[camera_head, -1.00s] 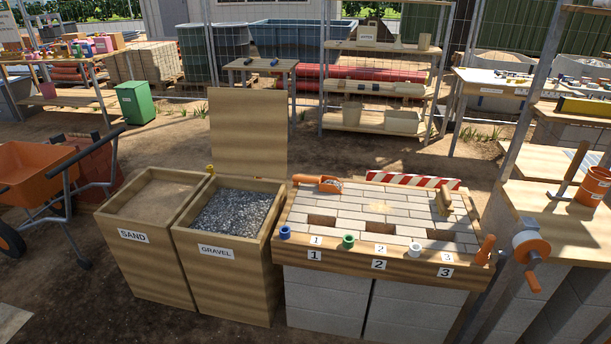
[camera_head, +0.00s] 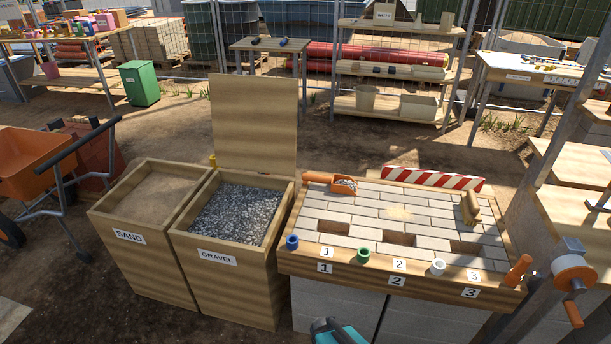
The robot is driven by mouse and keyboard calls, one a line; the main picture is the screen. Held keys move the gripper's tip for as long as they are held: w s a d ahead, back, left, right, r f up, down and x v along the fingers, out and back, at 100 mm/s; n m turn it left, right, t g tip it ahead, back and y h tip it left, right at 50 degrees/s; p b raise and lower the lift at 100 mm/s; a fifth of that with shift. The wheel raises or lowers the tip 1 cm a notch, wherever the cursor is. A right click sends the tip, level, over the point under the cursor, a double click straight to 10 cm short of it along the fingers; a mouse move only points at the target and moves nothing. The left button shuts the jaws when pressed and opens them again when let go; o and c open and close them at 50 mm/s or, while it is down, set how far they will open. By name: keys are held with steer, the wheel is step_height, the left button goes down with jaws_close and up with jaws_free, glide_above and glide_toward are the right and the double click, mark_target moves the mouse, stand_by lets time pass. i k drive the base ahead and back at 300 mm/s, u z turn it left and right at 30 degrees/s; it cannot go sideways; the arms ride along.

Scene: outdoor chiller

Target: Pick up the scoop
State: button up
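The scoop (camera_head: 344,186) lies at the back left corner of the paved workbench top (camera_head: 400,212). Its orange handle points left and its pan, on the right, holds something pale grey and grainy. A teal and dark part of my arm shows at the bottom edge, in front of the bench and well short of the scoop. My gripper's fingers cannot be made out in this view.
The open gravel bin (camera_head: 275,276), with a raised wooden lid (camera_head: 254,125), and the sand bin (camera_head: 150,268) stand left of the bench. A striped barrier (camera_head: 433,180) stands behind.

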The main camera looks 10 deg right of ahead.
mark_target(307, 177)
steer(key=u, duration=0.5)
steer(key=i, duration=0.7)
steer(key=u, duration=0.6)
steer(key=i, duration=0.6)
steer(key=u, duration=0.25)
